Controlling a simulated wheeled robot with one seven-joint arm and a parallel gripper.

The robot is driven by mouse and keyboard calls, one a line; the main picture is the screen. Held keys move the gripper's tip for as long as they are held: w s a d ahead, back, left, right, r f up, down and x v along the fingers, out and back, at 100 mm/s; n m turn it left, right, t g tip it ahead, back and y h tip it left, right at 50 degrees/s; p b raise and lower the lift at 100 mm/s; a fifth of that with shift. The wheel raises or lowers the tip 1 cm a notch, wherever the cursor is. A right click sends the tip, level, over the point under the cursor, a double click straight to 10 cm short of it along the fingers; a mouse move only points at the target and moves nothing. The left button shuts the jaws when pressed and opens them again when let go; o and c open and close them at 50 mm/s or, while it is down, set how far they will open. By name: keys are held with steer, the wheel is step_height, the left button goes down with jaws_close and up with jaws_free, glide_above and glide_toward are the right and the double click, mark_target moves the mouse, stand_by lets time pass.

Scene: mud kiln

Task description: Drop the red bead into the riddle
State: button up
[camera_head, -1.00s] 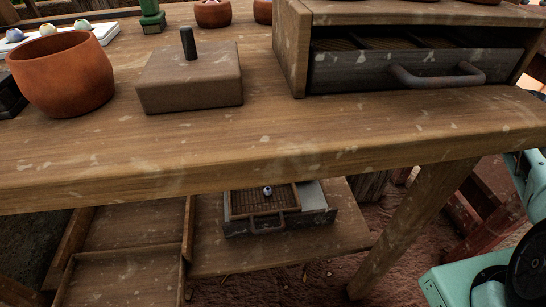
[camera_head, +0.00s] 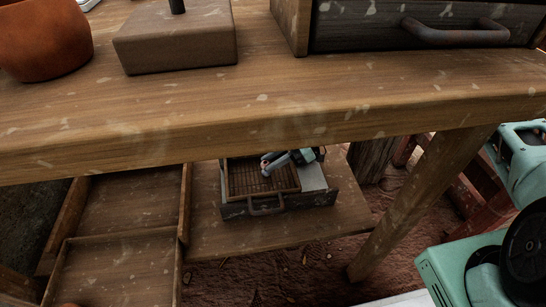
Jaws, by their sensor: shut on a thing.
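A dark open drawer or box (camera_head: 318,208) stands on the low shelf under the table, with a brown slatted tray (camera_head: 243,186) in it, perhaps the riddle. My gripper (camera_head: 266,167) is small and partly hidden, at the slatted tray and below the table edge. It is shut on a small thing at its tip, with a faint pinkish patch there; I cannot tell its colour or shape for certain. No bead that is clearly red shows apart from the gripper.
The table's front edge (camera_head: 200,147) overhangs the low shelf (camera_head: 225,240). An orange-brown bowl (camera_head: 40,40), a brown block with a dark knob (camera_head: 180,42) and a cabinet with a handled drawer (camera_head: 375,32) stand on top. A table leg (camera_head: 425,190) stands right of the shelf.

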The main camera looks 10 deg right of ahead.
steer(key=o, duration=1)
steer(key=p+v, duration=0.4)
steer(key=v, duration=1.3)
steer(key=shift+w+d+r, duration=0.1)
steer(key=shift+d, duration=0.1)
